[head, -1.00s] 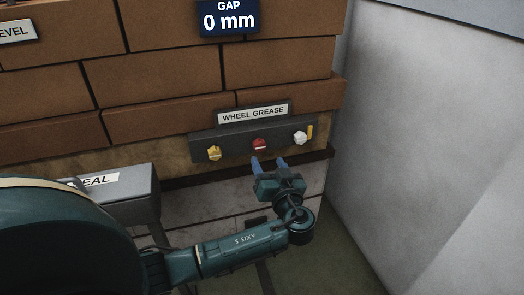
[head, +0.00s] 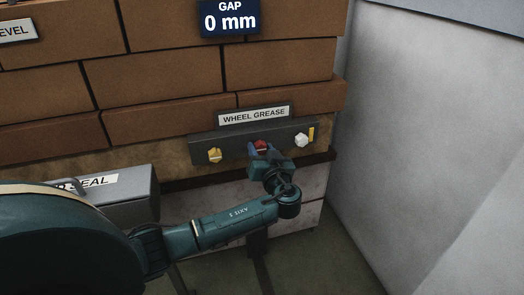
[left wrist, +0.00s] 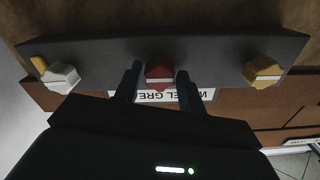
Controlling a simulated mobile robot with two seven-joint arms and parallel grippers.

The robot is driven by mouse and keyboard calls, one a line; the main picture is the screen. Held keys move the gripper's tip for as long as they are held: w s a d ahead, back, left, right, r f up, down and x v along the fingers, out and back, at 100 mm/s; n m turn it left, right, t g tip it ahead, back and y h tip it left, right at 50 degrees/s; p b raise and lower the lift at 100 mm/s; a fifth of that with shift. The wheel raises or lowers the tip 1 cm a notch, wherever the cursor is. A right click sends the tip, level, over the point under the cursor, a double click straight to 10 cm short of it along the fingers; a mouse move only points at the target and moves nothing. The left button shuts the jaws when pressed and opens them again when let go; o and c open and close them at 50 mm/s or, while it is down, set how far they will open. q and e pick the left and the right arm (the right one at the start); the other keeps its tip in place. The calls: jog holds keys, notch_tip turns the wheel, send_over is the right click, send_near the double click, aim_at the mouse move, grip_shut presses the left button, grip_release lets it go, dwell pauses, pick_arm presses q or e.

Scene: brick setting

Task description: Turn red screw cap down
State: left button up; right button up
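The red screw cap (head: 261,146) sits in the middle of a dark panel (head: 232,147) under the "WHEEL GREASE" label. My left gripper (head: 261,152) is at the red cap, one finger on each side. In the left wrist view the red cap (left wrist: 159,75) lies between the two fingers of the gripper (left wrist: 158,85), with a visible space on both sides. The fingers are open and do not seem to touch it. My right gripper is not in view.
A yellow cap (head: 215,155) is left of the red one and a white cap (head: 301,140) right of it, beside a small yellow marker. A grey box (head: 140,190) juts out at lower left. A grey wall (head: 430,150) stands at right.

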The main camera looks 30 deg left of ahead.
pick_arm(q)
jog(key=c, duration=0.6)
